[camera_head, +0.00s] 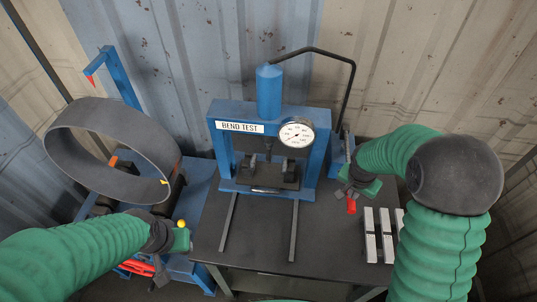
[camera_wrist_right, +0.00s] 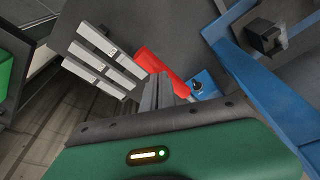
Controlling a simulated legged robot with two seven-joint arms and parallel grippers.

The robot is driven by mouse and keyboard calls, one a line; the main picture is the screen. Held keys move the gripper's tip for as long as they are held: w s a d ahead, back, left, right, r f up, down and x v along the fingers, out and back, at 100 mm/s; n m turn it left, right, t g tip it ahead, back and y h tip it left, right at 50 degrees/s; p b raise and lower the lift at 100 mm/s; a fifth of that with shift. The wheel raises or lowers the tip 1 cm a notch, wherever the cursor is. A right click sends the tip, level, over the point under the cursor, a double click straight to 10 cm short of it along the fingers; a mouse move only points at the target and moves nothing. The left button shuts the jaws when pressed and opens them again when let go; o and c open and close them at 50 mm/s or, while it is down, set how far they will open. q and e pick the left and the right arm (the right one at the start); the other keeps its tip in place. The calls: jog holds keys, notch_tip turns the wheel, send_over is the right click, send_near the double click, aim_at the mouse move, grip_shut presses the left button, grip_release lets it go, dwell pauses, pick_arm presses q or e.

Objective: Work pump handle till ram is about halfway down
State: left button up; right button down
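The blue press frame (camera_head: 214,150) labelled BEND TEST stands on the dark table, with a blue cylinder (camera_head: 269,92) on top and a round white gauge (camera_head: 297,135) in front. The red pump handle (camera_head: 351,206) lies by my right gripper (camera_head: 352,190). In the wrist view, its fingers look close together, overlapping the red handle (camera_wrist_right: 160,66); contact is unclear.
Several pale bars (camera_head: 371,236) lie right of the handle. A black hose (camera_head: 352,85) arches from cylinder to pump. A large dark ring (camera_head: 125,105) rests on a blue roller machine at left, with a yellow knob (camera_head: 181,223) beside my left gripper. The table's front middle is clear.

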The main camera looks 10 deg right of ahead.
notch_tip(320, 180, down, 3)
jog(key=shift+r+b, duration=0.1)
jog(key=shift+b, duration=0.8)
notch_tip(320, 180, up, 16)
jog(key=w+p, duration=0.2)
jog(key=p, duration=1.1)
jog(key=shift+w+d+r, duration=0.15)
jog(key=shift+w+d, duration=0.15)
jog(key=shift+d, duration=0.1)
jog(key=shift+s+a+f+b, duration=0.1)
jog(key=shift+s+f+b, duration=0.3)
jog(key=shift+f+b, duration=1)
jog(key=shift+s+a+f+b, duration=0.1)
jog(key=shift+s+f+b, duration=0.25)
jog(key=shift+f+b, duration=1.05)
jog(key=shift+s+a+f+b, duration=0.1)
jog(key=shift+s+f+b, duration=0.5)
jog(key=shift+f, duration=1.45)
jog(key=shift+w, duration=0.15)
